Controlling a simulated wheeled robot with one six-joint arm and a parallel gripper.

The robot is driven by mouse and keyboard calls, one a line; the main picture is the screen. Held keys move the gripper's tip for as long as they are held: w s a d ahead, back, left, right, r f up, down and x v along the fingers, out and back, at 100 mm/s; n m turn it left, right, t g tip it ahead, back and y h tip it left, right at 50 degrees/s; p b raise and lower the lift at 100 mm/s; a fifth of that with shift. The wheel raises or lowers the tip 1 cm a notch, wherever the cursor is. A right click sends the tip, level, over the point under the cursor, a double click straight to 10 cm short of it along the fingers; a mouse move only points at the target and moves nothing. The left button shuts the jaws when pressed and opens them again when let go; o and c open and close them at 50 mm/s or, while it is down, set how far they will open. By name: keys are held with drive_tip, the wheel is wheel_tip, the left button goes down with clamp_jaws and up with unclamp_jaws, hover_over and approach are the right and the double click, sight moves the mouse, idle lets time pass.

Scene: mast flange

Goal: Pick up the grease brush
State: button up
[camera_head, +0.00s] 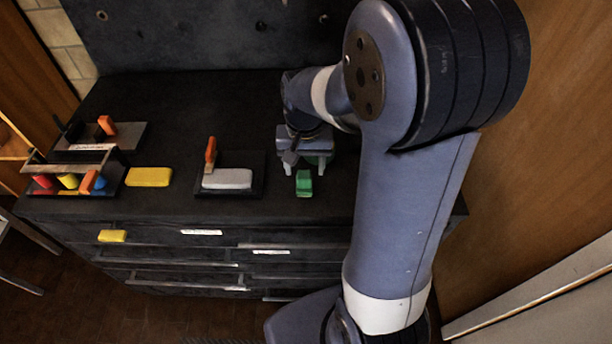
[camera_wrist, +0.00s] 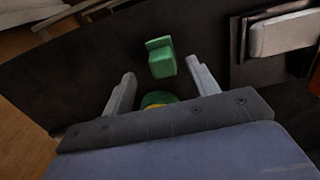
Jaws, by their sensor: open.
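A green item (camera_head: 304,184), which looks like the grease brush, lies on the dark cabinet top near its front edge. In the wrist view its green block-shaped end (camera_wrist: 161,58) shows just beyond and between my fingertips. A green and yellow part (camera_wrist: 158,99) shows close to the palm, partly hidden by it; I cannot tell whether it belongs to the same item. My gripper (camera_head: 304,164) is open above and just behind the green item, with its fingers pointing down. Its two pale fingers also show in the wrist view (camera_wrist: 160,71), apart and holding nothing.
Left of my gripper, a dark tray (camera_head: 201,190) holds a pale block (camera_head: 227,179) with an orange upright piece (camera_head: 210,154). Farther left are a yellow block (camera_head: 149,177) and a rack (camera_head: 112,188) with several coloured items. A dark upright panel (camera_head: 200,35) stands behind.

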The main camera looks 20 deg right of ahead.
sight(304, 176)
drive_tip(key=shift+w+f+p, duration=0.2)
drive_tip(key=shift+f+p, duration=0.4)
drive_tip(key=shift+f, duration=3.05)
drive_tip(key=shift+c, duration=0.2)
drive_tip(key=c, duration=1)
